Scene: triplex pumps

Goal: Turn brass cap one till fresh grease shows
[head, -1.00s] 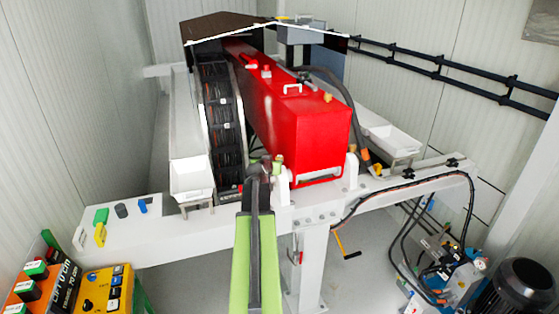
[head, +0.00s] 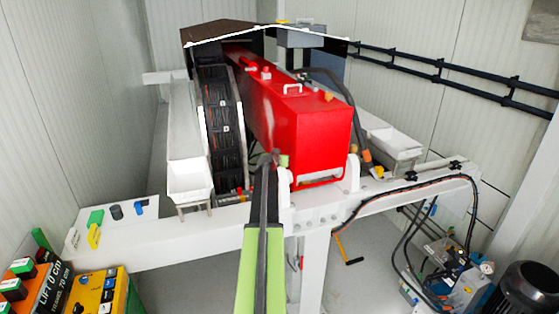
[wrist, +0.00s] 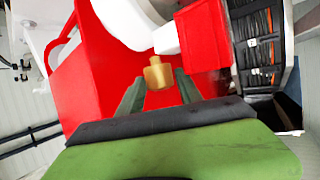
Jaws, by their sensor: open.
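A small brass cap (wrist: 158,75) sits on a white fitting in front of the red housing in the wrist view. My gripper (wrist: 160,80) is open, with one dark finger on each side of the cap. I see a gap between the cap and each finger; the depth between them is hard to tell. In the head view my gripper (head: 272,158) is at the near left corner of the red housing (head: 310,135), and my arm hides much of that spot. I cannot make out the cap between the fingers there.
The white beam (head: 160,235) crosses in front of the housing. A black chain guide (head: 222,130) and white trough (head: 188,180) stand left of my arm. A dark hose (head: 355,115) runs down the right. Control boxes (head: 98,292) are at the lower left.

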